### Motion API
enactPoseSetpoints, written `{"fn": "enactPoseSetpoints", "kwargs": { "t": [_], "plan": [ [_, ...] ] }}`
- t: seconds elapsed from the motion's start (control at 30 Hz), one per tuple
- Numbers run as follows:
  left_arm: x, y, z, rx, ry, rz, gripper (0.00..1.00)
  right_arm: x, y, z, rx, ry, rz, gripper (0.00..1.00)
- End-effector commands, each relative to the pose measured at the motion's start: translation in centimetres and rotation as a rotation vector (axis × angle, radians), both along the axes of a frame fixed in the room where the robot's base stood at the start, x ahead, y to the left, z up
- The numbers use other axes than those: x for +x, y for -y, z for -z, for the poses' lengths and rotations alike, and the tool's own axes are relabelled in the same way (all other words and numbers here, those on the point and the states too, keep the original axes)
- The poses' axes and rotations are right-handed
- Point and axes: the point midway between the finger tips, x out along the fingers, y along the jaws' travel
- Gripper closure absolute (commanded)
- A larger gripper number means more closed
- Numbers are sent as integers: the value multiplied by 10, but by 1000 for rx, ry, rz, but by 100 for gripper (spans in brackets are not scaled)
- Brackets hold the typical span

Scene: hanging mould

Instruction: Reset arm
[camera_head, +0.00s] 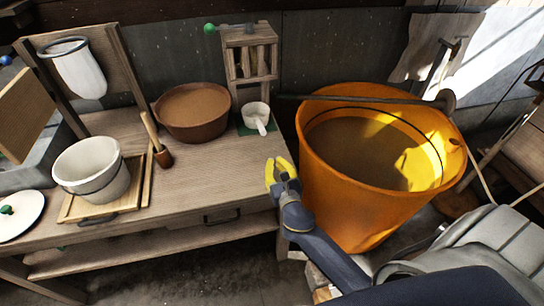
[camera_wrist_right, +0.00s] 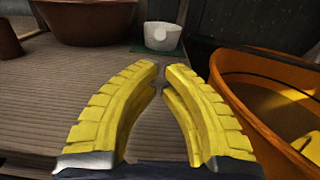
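My right gripper (camera_head: 277,172), with yellow ribbed fingers, hangs over the right end of the wooden workbench (camera_head: 225,185), left of the orange bucket (camera_head: 335,195). In the right wrist view its fingertips (camera_wrist_right: 162,68) are close together with a narrow gap, and nothing is between them. My right arm comes in from the lower right, in front of the bucket. My left gripper is not in view. A white mould (camera_head: 80,68) hangs on a wooden frame at the back left.
A brown bowl (camera_head: 193,112), a small white cup (camera_head: 256,117) on a green mat and a wooden pestle (camera_head: 157,145) stand on the bench. A white pot (camera_head: 92,172) stands on a wooden tray (camera_head: 128,207). The bench front between tray and gripper is clear.

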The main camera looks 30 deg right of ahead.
Motion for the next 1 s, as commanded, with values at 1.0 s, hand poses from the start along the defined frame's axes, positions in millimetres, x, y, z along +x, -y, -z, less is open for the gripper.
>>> {"fn": "enactPoseSetpoints", "kwargs": {
  "t": [1.0],
  "plan": [
    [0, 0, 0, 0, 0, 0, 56, -175, 44, 59, 1389, 21, 601, 100]
  ]
}}
